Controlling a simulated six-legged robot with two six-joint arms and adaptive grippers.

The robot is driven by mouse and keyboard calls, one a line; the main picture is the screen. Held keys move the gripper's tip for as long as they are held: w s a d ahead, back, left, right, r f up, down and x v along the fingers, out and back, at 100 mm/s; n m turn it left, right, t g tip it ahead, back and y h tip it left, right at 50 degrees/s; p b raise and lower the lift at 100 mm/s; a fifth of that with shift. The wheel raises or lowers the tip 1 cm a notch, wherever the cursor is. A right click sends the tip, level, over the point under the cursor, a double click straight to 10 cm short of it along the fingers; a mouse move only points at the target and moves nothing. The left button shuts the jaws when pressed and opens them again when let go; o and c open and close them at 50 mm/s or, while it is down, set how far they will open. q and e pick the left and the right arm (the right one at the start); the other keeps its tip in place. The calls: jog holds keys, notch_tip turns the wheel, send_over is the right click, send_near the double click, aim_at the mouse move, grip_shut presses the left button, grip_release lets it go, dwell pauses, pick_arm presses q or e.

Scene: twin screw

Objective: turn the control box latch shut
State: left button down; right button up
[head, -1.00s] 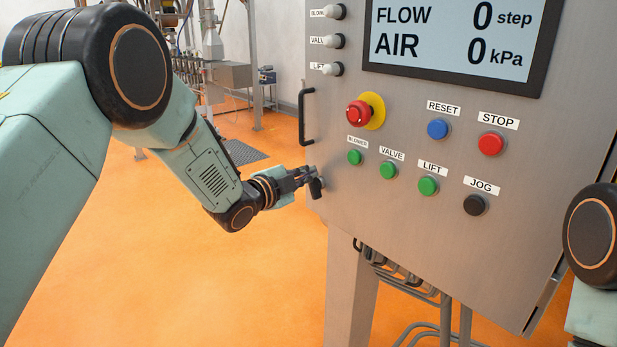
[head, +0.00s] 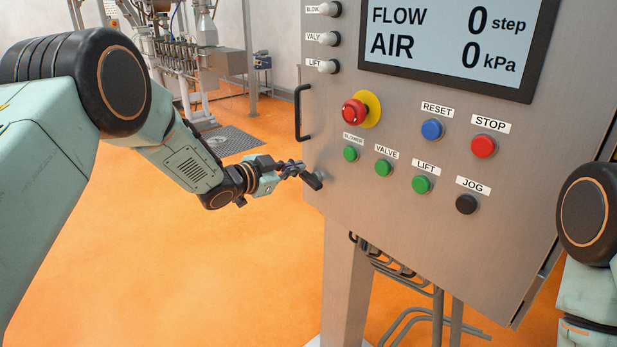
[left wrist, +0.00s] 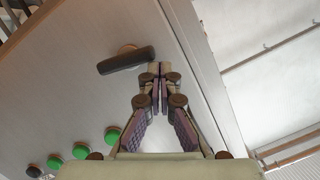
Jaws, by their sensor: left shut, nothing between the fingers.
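The control box (head: 400,215) is a grey metal cabinet with a screen and buttons. Its latch (head: 313,182) is a small black handle low on the door's left edge, slanting down to the right. In the left wrist view the latch (left wrist: 126,60) lies nearly level across its round mount. My left gripper (head: 300,169) is shut and empty at the latch, on its upper left side. In the left wrist view the closed fingertips (left wrist: 159,69) are just beside the handle's right end. I cannot tell whether they touch it. My right gripper is out of view.
A black door handle (head: 299,112) stands out above the latch. A red emergency stop (head: 355,112) and several coloured buttons are on the door to the right. Pipes (head: 400,275) run under the box.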

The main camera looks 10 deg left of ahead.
pick_arm(q)
jog(key=shift+w+a+f, duration=0.2)
jog(key=shift+a+f, duration=0.05)
jog(key=shift+f, duration=0.05)
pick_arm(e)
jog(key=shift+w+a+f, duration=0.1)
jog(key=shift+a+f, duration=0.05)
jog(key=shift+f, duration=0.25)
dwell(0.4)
